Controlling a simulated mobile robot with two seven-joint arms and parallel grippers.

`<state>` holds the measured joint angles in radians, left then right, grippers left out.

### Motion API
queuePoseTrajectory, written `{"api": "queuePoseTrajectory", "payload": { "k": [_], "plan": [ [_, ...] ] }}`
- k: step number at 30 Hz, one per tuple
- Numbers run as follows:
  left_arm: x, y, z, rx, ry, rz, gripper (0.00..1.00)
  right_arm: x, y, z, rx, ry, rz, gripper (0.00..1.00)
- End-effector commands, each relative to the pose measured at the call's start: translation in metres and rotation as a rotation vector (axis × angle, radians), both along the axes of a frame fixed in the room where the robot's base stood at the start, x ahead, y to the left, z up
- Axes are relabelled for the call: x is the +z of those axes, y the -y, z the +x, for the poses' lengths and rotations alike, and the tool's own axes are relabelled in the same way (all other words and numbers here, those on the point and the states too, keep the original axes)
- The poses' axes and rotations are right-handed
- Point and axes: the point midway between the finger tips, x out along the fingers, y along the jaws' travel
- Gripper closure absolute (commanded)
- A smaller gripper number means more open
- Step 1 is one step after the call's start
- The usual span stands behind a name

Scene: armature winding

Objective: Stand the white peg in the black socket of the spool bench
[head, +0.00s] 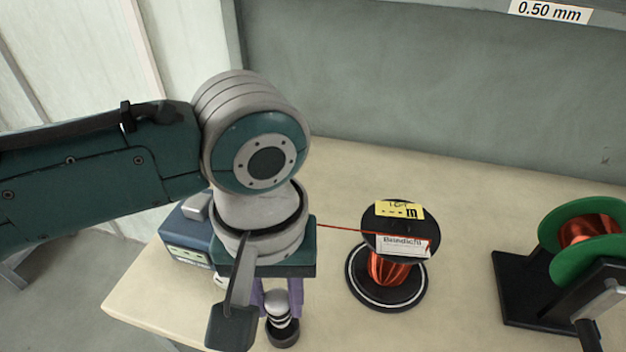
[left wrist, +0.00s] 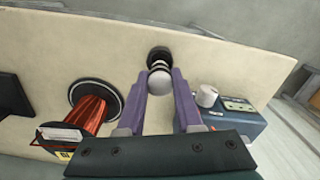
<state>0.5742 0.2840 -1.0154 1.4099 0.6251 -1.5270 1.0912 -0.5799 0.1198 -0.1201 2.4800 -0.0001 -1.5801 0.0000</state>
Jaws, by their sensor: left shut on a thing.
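My left gripper (head: 281,300) has its purple fingers shut on the white peg (head: 277,304), above the front of the bench (head: 465,250). The peg looks roughly upright, with a rounded pale head and grey banding. The black socket (head: 284,338) is directly below it in the head view. In the left wrist view the peg (left wrist: 160,82) sits between the fingertips (left wrist: 160,75), with the dark socket (left wrist: 158,54) lined up just beyond. Whether the peg's lower end is inside the socket or just above it I cannot tell. My right gripper is not in view.
A black-flanged spool of copper wire (head: 390,270) stands right of the gripper; a thin red wire runs leftward from it. A green spool (head: 585,238) on a black stand is farther right. A blue box (head: 188,238) stands left, close behind the gripper.

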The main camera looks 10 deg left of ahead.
Motion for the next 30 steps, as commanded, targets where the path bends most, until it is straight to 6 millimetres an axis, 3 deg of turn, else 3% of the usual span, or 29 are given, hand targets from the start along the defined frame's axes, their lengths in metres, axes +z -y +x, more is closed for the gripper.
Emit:
{"api": "queuePoseTrajectory", "payload": {
  "k": [30],
  "plan": [
    [-0.0091,0.0002,-0.0004,0.0,-0.001,0.0,1.0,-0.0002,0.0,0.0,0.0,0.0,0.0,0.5]
  ]
}}
